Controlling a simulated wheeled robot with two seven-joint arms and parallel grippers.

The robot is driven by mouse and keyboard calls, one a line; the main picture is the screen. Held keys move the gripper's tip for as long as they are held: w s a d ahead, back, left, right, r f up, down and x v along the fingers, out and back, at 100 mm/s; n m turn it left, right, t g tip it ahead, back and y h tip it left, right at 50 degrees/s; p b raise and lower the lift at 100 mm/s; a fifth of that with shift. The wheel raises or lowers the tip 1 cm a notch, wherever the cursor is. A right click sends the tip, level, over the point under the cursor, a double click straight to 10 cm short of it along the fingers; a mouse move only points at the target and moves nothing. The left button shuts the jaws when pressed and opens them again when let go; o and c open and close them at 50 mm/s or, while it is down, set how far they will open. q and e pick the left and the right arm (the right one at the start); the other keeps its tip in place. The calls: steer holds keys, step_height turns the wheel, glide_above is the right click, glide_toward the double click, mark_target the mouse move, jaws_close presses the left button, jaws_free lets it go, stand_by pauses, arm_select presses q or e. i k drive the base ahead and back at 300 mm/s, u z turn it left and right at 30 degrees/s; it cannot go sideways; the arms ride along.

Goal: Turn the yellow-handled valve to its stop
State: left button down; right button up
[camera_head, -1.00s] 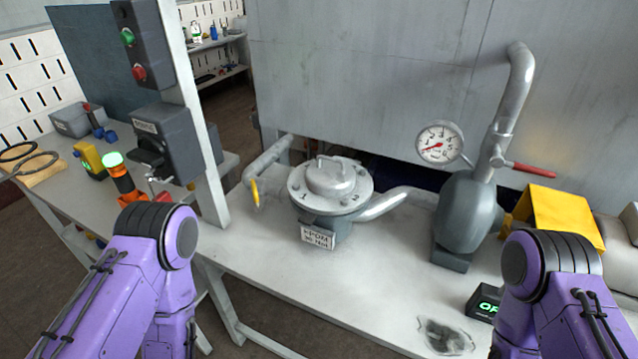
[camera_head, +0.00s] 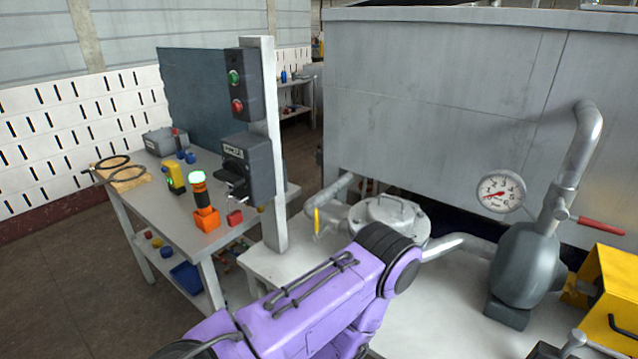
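The yellow-handled valve (camera_head: 317,221) sits on the grey pipe at the left of the round flanged housing (camera_head: 390,214). Its yellow lever hangs about upright, pointing down. My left arm, purple with a dark joint, reaches in from the bottom left and covers the front of the housing. The hand at its end is hidden, so I see no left gripper fingers. My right gripper is not clearly in view; only a small grey part shows at the bottom right edge.
A red-handled valve (camera_head: 601,226) and a pressure gauge (camera_head: 501,192) stand at the right by a grey pump body (camera_head: 524,262). A yellow box (camera_head: 612,290) is at far right. A grey post (camera_head: 272,150) with a switch box (camera_head: 248,170) rises left of the yellow lever.

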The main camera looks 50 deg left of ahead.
mark_target(317, 237)
steer(key=k, duration=0.2)
steer(key=u, duration=1.1)
